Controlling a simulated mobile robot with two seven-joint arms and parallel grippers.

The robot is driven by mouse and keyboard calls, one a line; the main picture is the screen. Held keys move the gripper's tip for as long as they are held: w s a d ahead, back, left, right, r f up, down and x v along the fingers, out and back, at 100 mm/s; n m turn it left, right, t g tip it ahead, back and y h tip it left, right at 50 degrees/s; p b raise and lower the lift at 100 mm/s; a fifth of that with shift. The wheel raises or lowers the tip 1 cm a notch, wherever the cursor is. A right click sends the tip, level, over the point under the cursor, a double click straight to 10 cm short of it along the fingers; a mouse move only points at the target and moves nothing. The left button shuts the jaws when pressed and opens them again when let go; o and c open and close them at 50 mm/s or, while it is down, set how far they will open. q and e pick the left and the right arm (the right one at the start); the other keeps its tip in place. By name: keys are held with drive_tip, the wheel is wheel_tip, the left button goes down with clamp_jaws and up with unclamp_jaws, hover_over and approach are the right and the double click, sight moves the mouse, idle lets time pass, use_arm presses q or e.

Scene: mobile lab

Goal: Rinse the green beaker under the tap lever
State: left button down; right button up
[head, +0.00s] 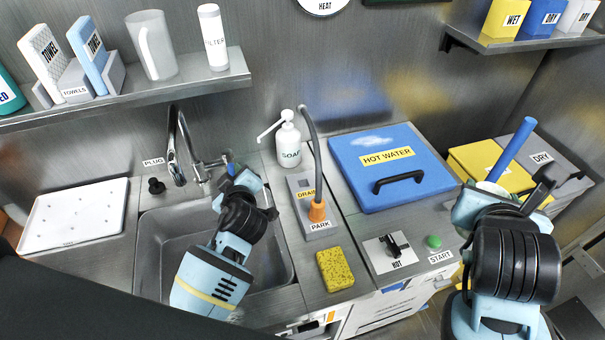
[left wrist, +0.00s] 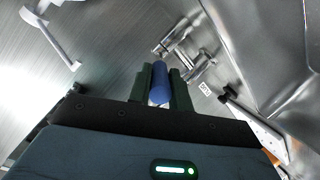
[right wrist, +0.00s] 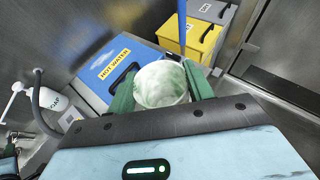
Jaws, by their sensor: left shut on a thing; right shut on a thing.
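My left gripper (head: 236,176) is over the back of the sink, shut on the blue tap lever (left wrist: 160,84). The lever shows end-on between its fingers in the left wrist view. The chrome tap (head: 176,145) stands behind the sink. My right gripper (head: 488,195) is at the right, away from the sink, shut on a pale green-white beaker (right wrist: 161,85). The beaker's round opening faces the right wrist camera. In the head view my gripper hides most of it. A blue rod (head: 512,150) rises by the beaker; I cannot tell whether it is inside.
The steel sink (head: 148,262) lies below my left arm. A white drying tray (head: 75,213) is left of it. The soap bottle (head: 289,145), drain hose (head: 318,175), yellow sponge (head: 335,270) and blue hot water lid (head: 390,150) lie between the arms. Yellow (head: 480,158) and grey bins are behind the right gripper.

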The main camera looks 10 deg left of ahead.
use_arm(q)
drive_tip(key=shift+d+f+y, duration=0.2)
drive_tip(key=shift+f+y, duration=0.1)
use_arm(e)
wheel_tip(320, 180, down, 2)
drive_tip(key=shift+s+a+f, duration=0.1)
drive_tip(key=shift+s+f, duration=0.05)
use_arm(q)
drive_tip(key=shift+w+d+r+n+g+y+b, duration=0.2)
drive_tip(key=shift+n+g+y+b, duration=0.1)
drive_tip(key=shift+n+b, duration=0.15)
use_arm(e)
drive_tip(key=shift+f+g, duration=0.3)
drive_tip(key=shift+f, duration=0.4)
use_arm(q)
drive_tip(key=shift+r, duration=0.1)
drive_tip(key=shift+a, duration=0.1)
use_arm(e)
drive_tip(key=shift+r, duration=0.1)
use_arm(q)
drive_tip(key=c, duration=1.3)
unclamp_jaws()
use_arm(e)
drive_tip(key=shift+r, duration=0.1)
